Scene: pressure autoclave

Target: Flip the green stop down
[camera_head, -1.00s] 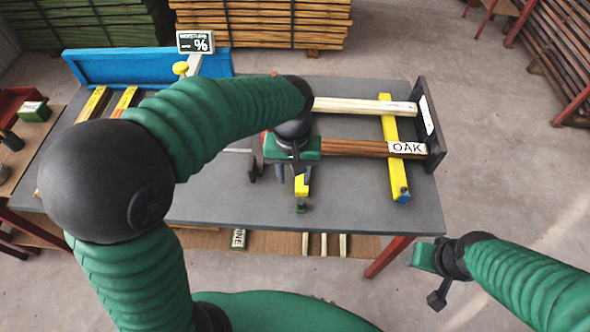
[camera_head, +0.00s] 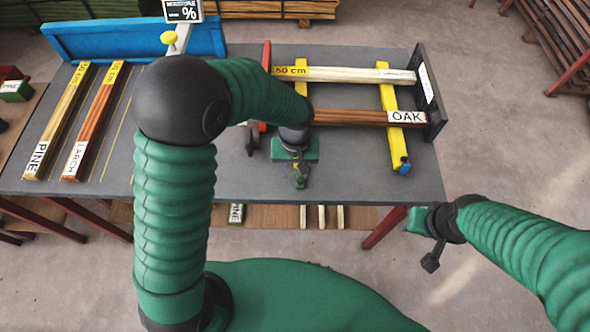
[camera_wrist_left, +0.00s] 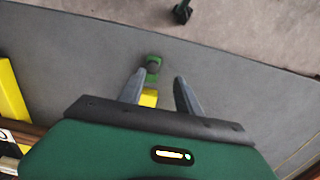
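The green stop (camera_head: 299,179) is a small block at the near end of the left yellow bar (camera_head: 301,88). It appears raised, but its exact tilt is hard to tell. My left gripper (camera_head: 297,166) is over the near part of that bar, hiding much of it. In the left wrist view the left gripper (camera_wrist_left: 162,85) has its two fingers apart with nothing held. There the green stop (camera_wrist_left: 153,66) is just beyond the fingertips, nearer the left finger. My right gripper (camera_head: 420,222) is off the table's front right corner; its fingers do not show clearly.
A 50 cm plank (camera_head: 345,75) and an OAK plank (camera_head: 360,117) lie across the yellow bars against a black end plate (camera_head: 430,90). The right yellow bar (camera_head: 392,125) has a blue stop (camera_head: 403,165). PINE (camera_head: 55,125) and LARCH (camera_head: 93,125) planks lie left.

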